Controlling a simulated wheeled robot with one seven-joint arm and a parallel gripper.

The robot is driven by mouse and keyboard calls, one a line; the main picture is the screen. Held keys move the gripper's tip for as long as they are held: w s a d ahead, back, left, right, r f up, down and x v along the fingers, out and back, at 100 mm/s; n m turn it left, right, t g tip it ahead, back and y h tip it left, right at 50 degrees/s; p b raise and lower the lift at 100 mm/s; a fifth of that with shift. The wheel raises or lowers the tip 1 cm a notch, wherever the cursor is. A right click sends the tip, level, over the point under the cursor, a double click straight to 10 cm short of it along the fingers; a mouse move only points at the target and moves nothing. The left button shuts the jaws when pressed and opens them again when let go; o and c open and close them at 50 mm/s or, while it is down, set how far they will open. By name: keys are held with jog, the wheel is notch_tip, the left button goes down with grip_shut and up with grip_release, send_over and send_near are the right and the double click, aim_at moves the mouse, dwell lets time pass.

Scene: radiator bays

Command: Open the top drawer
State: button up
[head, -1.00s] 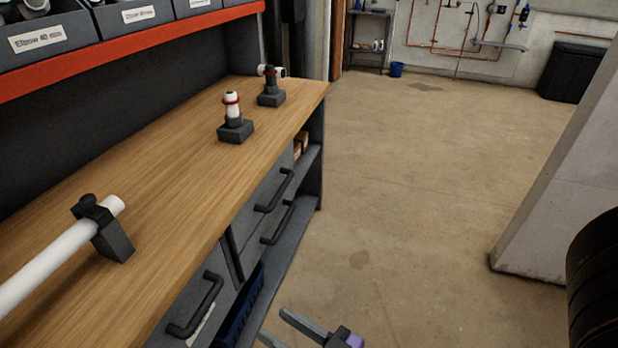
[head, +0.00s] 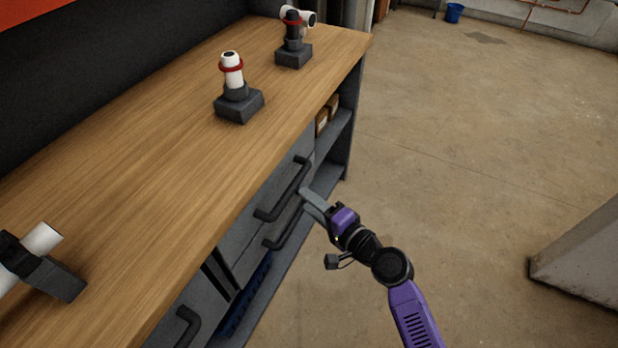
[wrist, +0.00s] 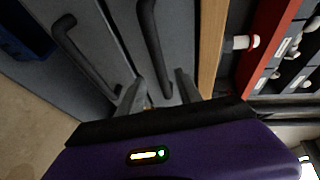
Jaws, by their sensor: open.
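The top drawer (head: 242,238) is a grey drawer front just under the wooden worktop, and it looks closed. Its dark bar handle (head: 283,192) shows in the head view, and the handle also shows in the wrist view (wrist: 151,40). My gripper (head: 310,198) is open and empty, just right of the handle in the head view. In the wrist view my two fingers (wrist: 160,80) point at the drawer front, with one end of the top handle appearing between them. I cannot tell how much depth separates them. A second handle (head: 284,226) sits below on the lower drawer.
The wooden worktop (head: 150,170) overhangs the drawers. Two pipe stands (head: 238,105) and a clamped white pipe (head: 42,238) stand on it. Another handle (head: 187,326) is nearer, and open shelves (head: 335,135) are at the far end.

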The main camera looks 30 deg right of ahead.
aim_at(293, 189)
jog(key=shift+w, duration=0.4)
jog(key=x, duration=0.6)
jog(key=shift+w+a+f, duration=0.15)
jog(key=shift+w, duration=0.25)
grip_shut()
dwell(0.8)
